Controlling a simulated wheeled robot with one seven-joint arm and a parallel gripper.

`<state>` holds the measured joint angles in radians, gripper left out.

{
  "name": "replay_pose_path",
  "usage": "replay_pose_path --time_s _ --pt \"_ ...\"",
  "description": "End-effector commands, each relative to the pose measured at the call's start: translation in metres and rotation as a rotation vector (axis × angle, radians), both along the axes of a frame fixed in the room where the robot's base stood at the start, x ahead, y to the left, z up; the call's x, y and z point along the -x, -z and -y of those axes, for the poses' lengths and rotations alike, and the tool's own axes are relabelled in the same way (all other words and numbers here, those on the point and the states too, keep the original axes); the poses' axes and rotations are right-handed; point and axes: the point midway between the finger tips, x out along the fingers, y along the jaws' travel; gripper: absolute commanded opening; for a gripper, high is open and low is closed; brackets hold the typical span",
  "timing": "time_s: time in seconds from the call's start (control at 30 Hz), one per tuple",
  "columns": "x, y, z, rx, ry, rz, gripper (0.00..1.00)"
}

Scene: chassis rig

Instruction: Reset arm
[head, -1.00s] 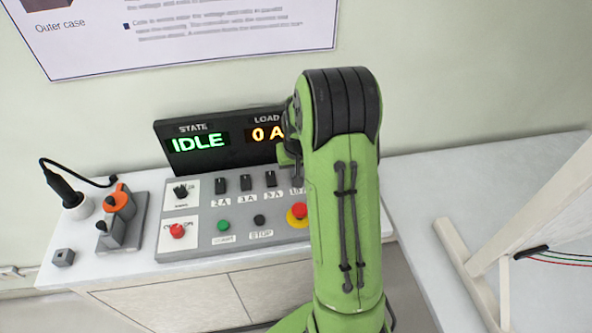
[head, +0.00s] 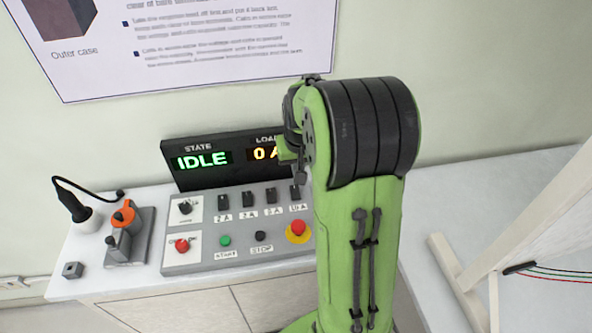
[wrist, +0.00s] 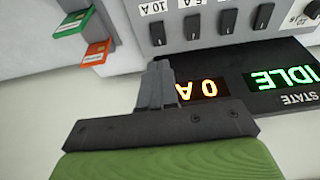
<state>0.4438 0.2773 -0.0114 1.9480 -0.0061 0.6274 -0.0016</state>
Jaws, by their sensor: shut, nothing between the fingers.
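My green arm with dark joint bands stands in front of the control panel (head: 236,256) in the head view and hides its right part. My gripper (wrist: 160,72) shows in the wrist view with its grey fingers together and nothing between them. It overlaps the lower left of the display in that view. The display (head: 205,174) reads IDLE and 0 A in the head view; it also shows upside down in the wrist view (wrist: 270,98).
The panel has several black switches, a green button (head: 225,240), and a red emergency button (head: 298,228) beside my arm. An orange-topped device (head: 124,215) stands at the left. Green (wrist: 72,23) and orange (wrist: 95,52) cards show in the wrist view. A white frame (head: 460,285) stands at the right.

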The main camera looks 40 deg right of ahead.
Motion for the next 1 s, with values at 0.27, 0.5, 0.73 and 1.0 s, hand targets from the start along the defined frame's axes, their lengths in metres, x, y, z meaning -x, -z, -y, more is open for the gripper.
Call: replay_pose_path --time_s 0.27,0.5,0.73,1.0 --pt "0.004 -0.008 -0.002 -0.001 0.000 -0.002 0.00" --pt "0.004 -0.008 -0.002 -0.001 0.000 -0.002 0.00" --pt "0.010 -0.022 -0.018 0.005 -0.030 0.015 0.00" --pt "0.110 -0.095 -0.131 0.036 -0.272 0.122 0.00"
